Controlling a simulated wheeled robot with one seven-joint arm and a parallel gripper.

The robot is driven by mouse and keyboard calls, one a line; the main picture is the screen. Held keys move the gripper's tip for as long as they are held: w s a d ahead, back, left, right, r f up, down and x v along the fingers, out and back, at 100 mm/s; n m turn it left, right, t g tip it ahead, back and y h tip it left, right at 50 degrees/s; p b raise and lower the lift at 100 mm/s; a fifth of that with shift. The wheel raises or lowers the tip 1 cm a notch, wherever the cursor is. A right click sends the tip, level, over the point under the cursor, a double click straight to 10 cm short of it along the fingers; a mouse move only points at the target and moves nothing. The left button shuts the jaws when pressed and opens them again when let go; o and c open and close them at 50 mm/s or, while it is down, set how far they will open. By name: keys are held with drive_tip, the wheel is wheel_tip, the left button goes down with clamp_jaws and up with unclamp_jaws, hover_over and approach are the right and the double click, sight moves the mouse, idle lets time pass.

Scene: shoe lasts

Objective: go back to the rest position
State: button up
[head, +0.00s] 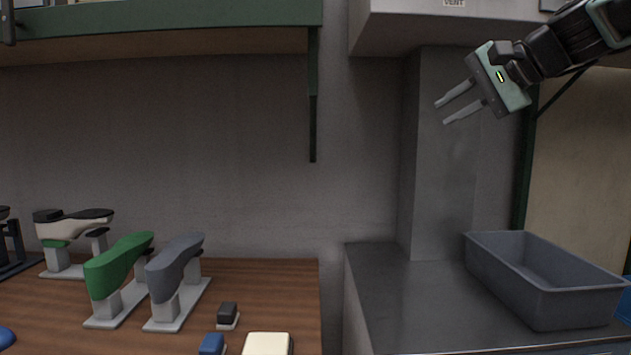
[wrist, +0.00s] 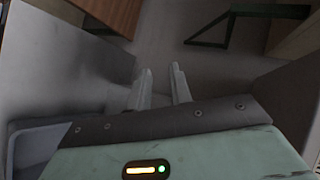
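My gripper (head: 441,113) is raised at the upper right in the head view, in front of the grey wall column. Its two fingers point left and slightly down, with a gap between them and nothing held. In the wrist view the two fingers (wrist: 160,82) also stand apart, with only wall and surfaces beyond them. A green shoe last (head: 119,264) and a grey shoe last (head: 175,266) stand on pale stands on the wooden table, far below and left of my gripper. A dark-topped last with a white and green body (head: 72,230) stands behind them.
A grey bin (head: 545,306) stands on the dark counter (head: 400,290) at right, below my gripper. Small dark (head: 227,312) and blue (head: 211,344) blocks and a cream block (head: 267,344) lie at the wooden table's front. A green shelf (head: 170,20) and a vent box hang above.

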drive_tip(key=s+a+f+n+g+h+p, duration=0.1)
drive_tip(key=s+a+f+n+g, duration=0.2)
drive_tip(key=s+a+f, duration=0.45)
drive_tip(key=s+a+f+n+g+h+p, duration=0.1)
drive_tip(key=s+a+f+n+g, duration=0.3)
drive_tip(key=f, duration=0.7)
drive_tip(key=s+f+n+g+h, duration=0.1)
drive_tip(key=s+f+n+h, duration=0.1)
drive_tip(key=s+f+n, duration=0.2)
drive_tip(key=s+f+n+g+h+p, duration=0.1)
drive_tip(key=s+f+n+h, duration=0.2)
drive_tip(key=s+f, duration=0.8)
drive_tip(key=s+n, duration=0.2)
drive_tip(key=s, duration=0.6)
drive_tip(key=shift+d+f, duration=0.25)
drive_tip(key=shift+d, duration=0.15)
drive_tip(key=shift+s, duration=0.1)
